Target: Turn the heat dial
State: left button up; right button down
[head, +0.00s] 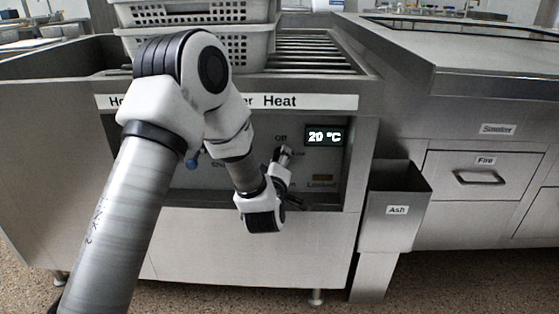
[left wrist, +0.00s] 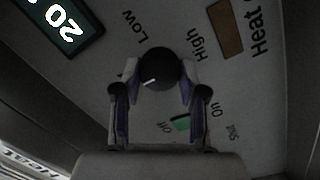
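The heat dial (left wrist: 160,72) is a round black knob with a white pointer mark, in the left wrist view. "Low", "High", "On" and "Off" are printed around it on the panel. My left gripper (left wrist: 161,75) has one finger on each side of the dial, both very close to it. I cannot tell whether the fingers press on it. In the head view my left gripper (head: 283,160) is at the control panel, and it and its wrist cover the dial. My right gripper is not in view.
A display (head: 325,135) right of the gripper reads 20 °C. Perforated baskets (head: 247,45) stand on top of the unit, behind my arm. An ash bin (head: 397,190) juts out right of the recessed panel. A green indicator (left wrist: 180,122) shows near "Off".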

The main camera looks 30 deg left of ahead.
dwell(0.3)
pick_arm(q)
jog(key=m+y+p, duration=0.1)
jog(key=m+p, duration=0.7)
jog(key=m, duration=0.3)
jog(key=m+g+y+p, duration=0.1)
jog(key=m+p, duration=0.7)
jog(key=m, duration=0.3)
jog(key=m+g+y+p, duration=0.1)
jog(key=m+p, duration=0.7)
jog(key=m, duration=0.3)
jog(key=shift+w+d+m+p, duration=0.2)
jog(key=shift+m+p, duration=0.1)
jog(key=shift+p, duration=0.1)
dwell(0.5)
jog(key=o, duration=1.1)
jog(key=shift+o, duration=0.2)
jog(key=shift+s, duration=0.1)
